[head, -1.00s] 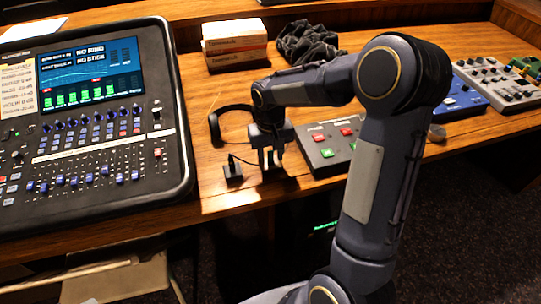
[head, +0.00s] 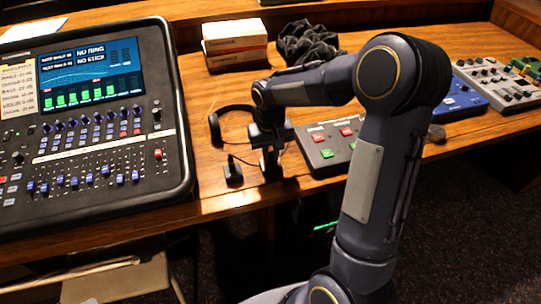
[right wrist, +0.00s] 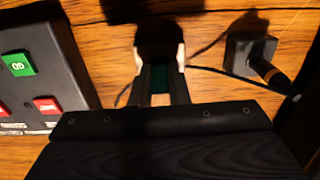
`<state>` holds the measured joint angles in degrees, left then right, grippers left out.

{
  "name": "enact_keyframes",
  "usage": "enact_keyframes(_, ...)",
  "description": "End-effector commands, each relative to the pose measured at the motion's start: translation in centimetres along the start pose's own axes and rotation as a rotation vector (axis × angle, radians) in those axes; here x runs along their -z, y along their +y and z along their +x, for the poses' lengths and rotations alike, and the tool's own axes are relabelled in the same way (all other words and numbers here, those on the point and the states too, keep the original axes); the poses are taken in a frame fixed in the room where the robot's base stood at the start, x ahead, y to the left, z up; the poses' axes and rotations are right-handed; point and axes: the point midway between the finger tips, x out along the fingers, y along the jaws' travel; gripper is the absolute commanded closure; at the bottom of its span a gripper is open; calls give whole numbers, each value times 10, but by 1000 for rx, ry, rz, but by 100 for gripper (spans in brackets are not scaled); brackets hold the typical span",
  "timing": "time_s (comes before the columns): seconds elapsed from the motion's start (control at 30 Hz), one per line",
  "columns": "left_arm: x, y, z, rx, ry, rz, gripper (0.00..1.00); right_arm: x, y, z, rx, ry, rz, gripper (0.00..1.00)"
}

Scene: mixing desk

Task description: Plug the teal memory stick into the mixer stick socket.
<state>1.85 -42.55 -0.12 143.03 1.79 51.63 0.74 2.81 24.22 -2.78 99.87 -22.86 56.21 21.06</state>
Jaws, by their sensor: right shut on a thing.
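My right gripper (head: 270,170) points down at the desk, between a small black block and the button box. In the right wrist view its fingers (right wrist: 160,62) are shut on a narrow teal thing, which I take for the teal memory stick (right wrist: 159,79). Most of the stick is hidden by the fingers and shadow; a dark shape lies at the fingertips. The mixer (head: 95,120) stands at the left, its lit screen (head: 91,72) reading "NO RING" and "NO STICK". I cannot make out its stick socket. My left gripper is not in view.
The small black block (head: 233,172) with a cable stands left of the gripper; it also shows in the right wrist view (right wrist: 247,54). The button box (head: 325,150) is close on the right. White-and-orange boxes (head: 235,45) and a dark crumpled cloth (head: 307,45) lie behind.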

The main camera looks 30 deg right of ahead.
Motion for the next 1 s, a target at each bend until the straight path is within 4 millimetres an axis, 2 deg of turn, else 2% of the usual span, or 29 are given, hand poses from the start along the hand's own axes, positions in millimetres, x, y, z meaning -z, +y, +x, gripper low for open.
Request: enact_keyframes(1.0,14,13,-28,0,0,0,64,0,0,-43,0,1,0,100)
